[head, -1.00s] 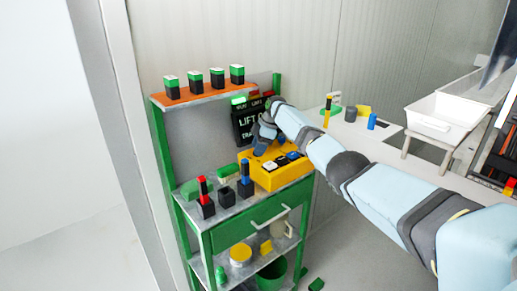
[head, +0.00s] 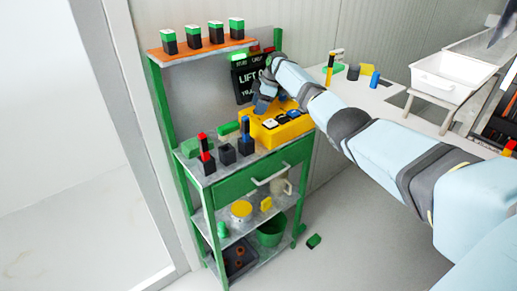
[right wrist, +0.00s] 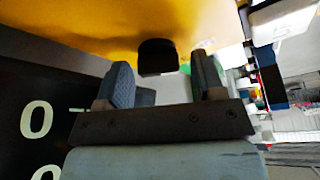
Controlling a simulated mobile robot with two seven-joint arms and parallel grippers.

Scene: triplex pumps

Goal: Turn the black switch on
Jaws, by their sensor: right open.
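The yellow control box (head: 285,132) sits on the worktop of a green shelf unit, with several light and dark rocker-like parts on top. My right gripper (head: 262,105) is at the box's back left side in the head view, where its wrist hides part of the box. In the right wrist view, a black switch (right wrist: 157,57) sticks out from the yellow surface. The open fingers of my right gripper (right wrist: 163,80) are on either side of its line, with the switch just beyond or between the tips; contact cannot be told. My left gripper is not in view.
A black display (head: 246,80) with "LIFT" lettering stands close behind the gripper. Red and blue-topped dark blocks (head: 227,154) stand left of the box. Several green-topped blocks (head: 194,37) are on the orange upper shelf (head: 200,49). A white bin (head: 450,78) stands at right.

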